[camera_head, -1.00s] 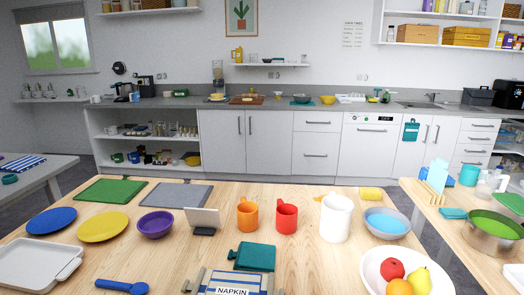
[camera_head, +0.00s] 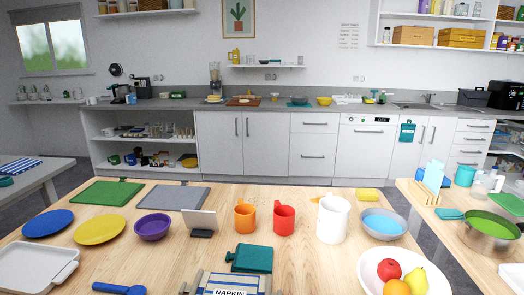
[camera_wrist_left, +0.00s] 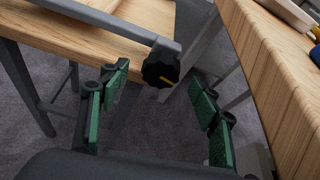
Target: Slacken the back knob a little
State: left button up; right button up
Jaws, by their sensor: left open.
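The knob appears beyond the fingertips, and I see no contact. No other knob shows there, so I cannot tell from the picture whether this is the back one. The head view shows neither this knob nor my grippers.
In the left wrist view, a second wooden edge (camera_wrist_left: 262,75) runs along the right, with grey table legs and dark floor between. In the head view, the wooden table (camera_head: 300,262) holds plates, mugs, a white pitcher (camera_head: 333,219) and a fruit bowl (camera_head: 365,272).

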pick_arm(q)
jog(key=p+v, duration=0.1)
jog(key=v, duration=0.5)
jog(key=shift+d, duration=0.15)
jog(key=shift+r, duration=0.1)
